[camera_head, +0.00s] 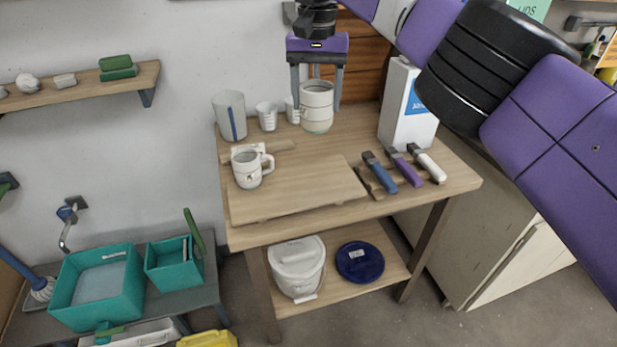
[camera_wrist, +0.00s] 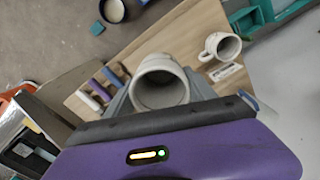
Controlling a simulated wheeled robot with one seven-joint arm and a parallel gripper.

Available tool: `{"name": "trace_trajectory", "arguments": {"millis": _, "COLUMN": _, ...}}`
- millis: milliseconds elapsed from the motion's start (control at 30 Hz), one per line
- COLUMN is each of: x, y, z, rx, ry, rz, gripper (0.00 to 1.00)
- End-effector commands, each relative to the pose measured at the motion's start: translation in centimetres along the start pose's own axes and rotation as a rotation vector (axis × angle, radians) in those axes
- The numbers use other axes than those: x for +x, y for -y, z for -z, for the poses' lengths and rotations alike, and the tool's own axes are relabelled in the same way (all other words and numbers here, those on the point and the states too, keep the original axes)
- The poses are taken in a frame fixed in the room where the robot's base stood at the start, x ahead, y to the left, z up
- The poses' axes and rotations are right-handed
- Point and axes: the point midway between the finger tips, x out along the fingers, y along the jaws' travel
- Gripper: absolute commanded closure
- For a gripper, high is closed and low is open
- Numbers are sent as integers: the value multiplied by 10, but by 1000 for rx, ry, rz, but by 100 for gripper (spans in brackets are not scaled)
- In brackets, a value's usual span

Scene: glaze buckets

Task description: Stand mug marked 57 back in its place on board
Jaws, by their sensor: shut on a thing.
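My gripper (camera_head: 316,98) is shut on a pale mug (camera_head: 317,116), with one finger on each side of it. The held mug is upright near the back of the table; I cannot tell whether its base touches the tabletop. In the wrist view its round mouth (camera_wrist: 160,80) faces the camera. No number can be read on it. The wooden board (camera_head: 300,190) lies at the front of the table, left of and nearer than the held mug. A second white mug (camera_head: 248,170) with a handle stands on the board's left part, its marking too small to read.
A clear jug (camera_head: 230,116) and small measuring cups (camera_head: 267,116) stand left of the held mug. A white container (camera_head: 408,110) stands to its right. Several coloured-handled tools (camera_head: 405,168) lie right of the board. The board's middle is clear.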

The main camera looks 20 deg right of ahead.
Motion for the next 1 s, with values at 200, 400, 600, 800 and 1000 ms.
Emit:
{"name": "trace_trajectory", "arguments": {"millis": 200, "x": 27, "y": 0, "z": -1, "rx": -1, "ry": 3, "rz": -2, "gripper": 93}}
{"name": "trace_trajectory", "arguments": {"millis": 400, "x": 74, "y": 0, "z": -1, "rx": -1, "ry": 3, "rz": 0, "gripper": 93}}
{"name": "trace_trajectory", "arguments": {"millis": 600, "x": 121, "y": 0, "z": -2, "rx": 0, "ry": 4, "rz": 0, "gripper": 93}}
{"name": "trace_trajectory", "arguments": {"millis": 800, "x": 150, "y": 0, "z": -1, "rx": 0, "ry": 1, "rz": 1, "gripper": 93}}
{"name": "trace_trajectory", "arguments": {"millis": 1000, "x": 162, "y": 0, "z": -1, "rx": 1, "ry": 0, "rz": 0, "gripper": 93}}
